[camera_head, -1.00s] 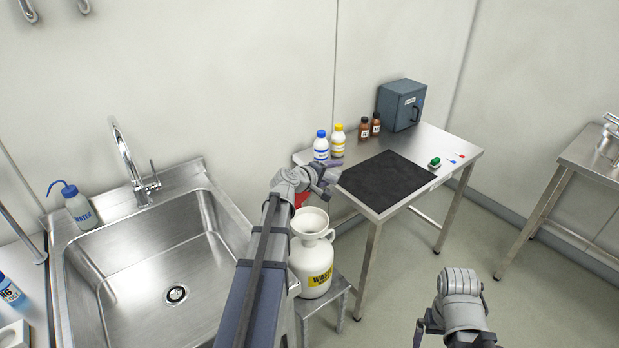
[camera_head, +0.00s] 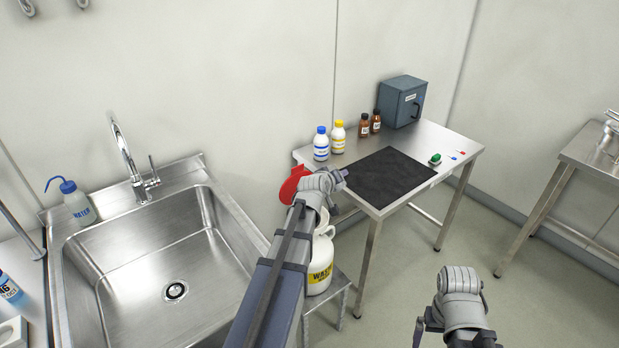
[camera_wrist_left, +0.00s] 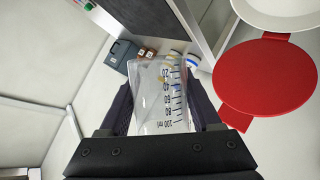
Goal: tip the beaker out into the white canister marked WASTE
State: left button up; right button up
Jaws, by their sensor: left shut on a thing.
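The clear beaker (camera_wrist_left: 158,90) with black graduations is held between the fingers of my left gripper (camera_wrist_left: 162,100) in the left wrist view. Its contents cannot be made out, and the arm hides it in the head view. The white WASTE canister (camera_head: 321,272) stands on a low stool, its mouth covered by my left wrist. Its red lid (camera_head: 291,186) is flipped open; the lid (camera_wrist_left: 265,78) and white rim (camera_wrist_left: 285,12) show at upper right in the wrist view, beside the beaker. My right gripper (camera_head: 428,330) is at lower right, away from these; its jaws are unclear.
A steel sink (camera_head: 165,260) is left of the canister. The steel table (camera_head: 450,150) behind and right bears a black mat (camera_head: 388,178), several bottles and a blue-grey box (camera_head: 400,101). The low stool (camera_head: 340,284) has little free room.

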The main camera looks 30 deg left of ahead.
aim_at(345, 185)
pick_arm(q)
jog(key=shift+w+d+f+m+y+b, duration=0.1)
jog(key=shift+d+f+m+y+b, duration=0.2)
jog(key=shift+d, duration=0.15)
jog(key=shift+w+d+f+m+y+b, duration=0.1)
jog(key=shift+d+f+m+y+b, duration=0.1)
jog(key=shift+d+m+y, duration=0.15)
jog(key=shift+d+f+m+y+b, duration=0.45)
jog(key=shift+d+m+y+b, duration=0.3)
jog(key=shift+d+b, duration=0.1)
jog(key=shift+w+d+f+m+y+b, duration=0.2)
jog(key=shift+d+m+y+b, duration=0.3)
jog(key=shift+m+b, duration=0.2)
jog(key=shift+r, duration=0.15)
